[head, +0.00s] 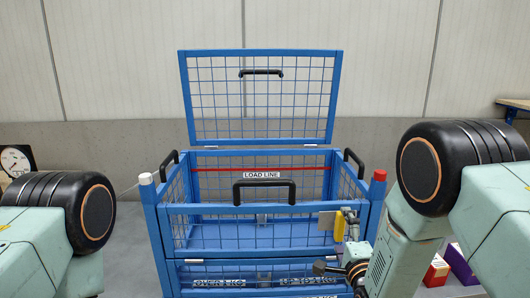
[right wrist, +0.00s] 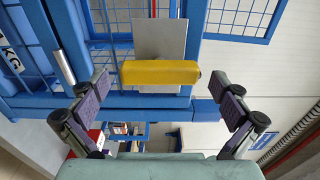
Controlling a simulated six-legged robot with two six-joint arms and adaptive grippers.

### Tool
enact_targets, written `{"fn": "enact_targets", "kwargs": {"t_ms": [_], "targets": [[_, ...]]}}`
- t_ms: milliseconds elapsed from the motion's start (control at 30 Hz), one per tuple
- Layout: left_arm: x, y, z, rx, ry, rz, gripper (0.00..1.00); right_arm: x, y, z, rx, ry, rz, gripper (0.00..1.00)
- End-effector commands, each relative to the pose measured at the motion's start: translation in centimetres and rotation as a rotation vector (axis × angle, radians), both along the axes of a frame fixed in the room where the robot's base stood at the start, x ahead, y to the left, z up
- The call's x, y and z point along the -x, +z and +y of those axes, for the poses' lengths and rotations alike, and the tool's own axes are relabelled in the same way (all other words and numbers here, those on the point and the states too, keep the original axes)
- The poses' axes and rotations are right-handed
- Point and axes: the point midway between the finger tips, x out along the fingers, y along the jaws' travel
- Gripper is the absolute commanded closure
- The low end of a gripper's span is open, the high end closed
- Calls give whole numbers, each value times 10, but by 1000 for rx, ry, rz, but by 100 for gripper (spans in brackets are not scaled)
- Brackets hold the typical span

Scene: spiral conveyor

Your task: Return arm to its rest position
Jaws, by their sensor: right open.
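My right gripper (head: 337,245) is at the front right corner of the blue mesh cage (head: 240,209). In the right wrist view my right gripper (right wrist: 168,88) is open, with its two fingers wide apart and nothing between them. A yellow handle (right wrist: 160,72) on a grey metal plate (right wrist: 158,38) lies just beyond the fingertips, with a gap to each finger. The yellow handle also shows in the head view (head: 339,228). My left arm comes in at the left edge; its gripper is out of view.
The cage's mesh lid (head: 262,97) stands raised at the back. Black handles (head: 264,186) and a red-capped post (head: 379,175) stick up from the rim. A dial gauge (head: 14,160) is at the left; a purple box (head: 461,264) and a red box (head: 436,271) are low at the right.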

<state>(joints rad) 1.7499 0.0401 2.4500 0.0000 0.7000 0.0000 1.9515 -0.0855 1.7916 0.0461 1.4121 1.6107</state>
Motion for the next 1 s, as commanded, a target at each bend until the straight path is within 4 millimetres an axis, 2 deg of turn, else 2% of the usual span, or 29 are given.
{"fn": "enact_targets", "kwargs": {"t_ms": [233, 633, 767, 1000], "targets": [[0, 0, 0, 0, 0, 0, 60, -17, 0, 0, 0, 0, 1, 0], [0, 0, 0, 0, 0, 0, 60, -17, 0, 0, 7, 0, 1, 0], [0, 0, 0, 0, 0, 0, 60, -9, -1, 0, 0, 0, 4, 0], [0, 0, 0, 0, 0, 0, 60, 24, -1, -1, 1, 0, 4, 0]]}}
